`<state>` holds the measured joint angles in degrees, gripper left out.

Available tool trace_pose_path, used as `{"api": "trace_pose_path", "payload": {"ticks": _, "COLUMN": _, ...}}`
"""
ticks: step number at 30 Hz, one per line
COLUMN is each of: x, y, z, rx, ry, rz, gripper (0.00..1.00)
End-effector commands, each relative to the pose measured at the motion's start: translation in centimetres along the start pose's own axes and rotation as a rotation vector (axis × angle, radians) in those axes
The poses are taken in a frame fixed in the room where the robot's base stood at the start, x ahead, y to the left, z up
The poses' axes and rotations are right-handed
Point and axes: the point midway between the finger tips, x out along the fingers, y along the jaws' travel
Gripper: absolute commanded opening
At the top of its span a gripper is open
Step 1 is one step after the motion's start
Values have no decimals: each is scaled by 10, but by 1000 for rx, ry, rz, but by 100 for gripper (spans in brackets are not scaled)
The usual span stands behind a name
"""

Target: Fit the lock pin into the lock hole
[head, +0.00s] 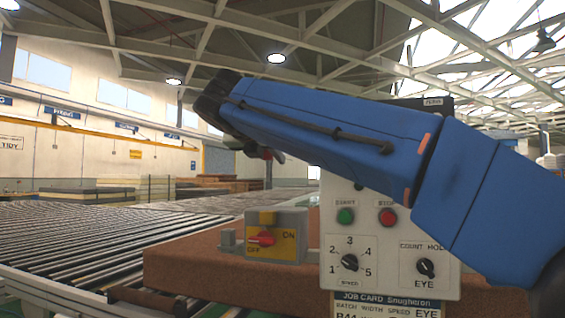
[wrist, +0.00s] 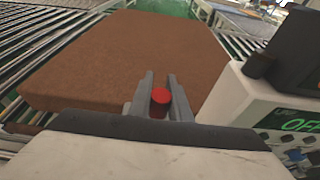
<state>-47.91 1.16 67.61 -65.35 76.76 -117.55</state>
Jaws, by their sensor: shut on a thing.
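My gripper (wrist: 161,76) is shut on the red lock pin (wrist: 160,98), whose round red end shows between the two grey fingers in the wrist view. A grey switch box (head: 294,219) with a yellow plate and a red rotary knob (head: 262,238) stands below and apart from the pin. The knob lies near the OFF mark. I cannot make out the lock hole itself.
A control panel (head: 334,277) with green and red buttons and dials stands right of the switch box. A brown mattress (head: 190,265) lies behind them, and under the gripper in the wrist view (wrist: 120,60). Roller conveyors (head: 70,235) spread to the left.

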Motion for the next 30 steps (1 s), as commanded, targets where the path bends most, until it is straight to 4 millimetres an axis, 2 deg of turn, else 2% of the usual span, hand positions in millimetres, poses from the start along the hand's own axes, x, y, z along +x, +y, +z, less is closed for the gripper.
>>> {"api": "trace_pose_path", "payload": {"ticks": 14, "x": 1, "y": 0, "z": -4, "rx": 1, "ry": 0, "rz": 0, "gripper": 0}}
{"api": "trace_pose_path", "payload": {"ticks": 30, "x": 13, "y": -1, "z": -43, "rx": -1, "ry": 0, "rz": -1, "gripper": 0}}
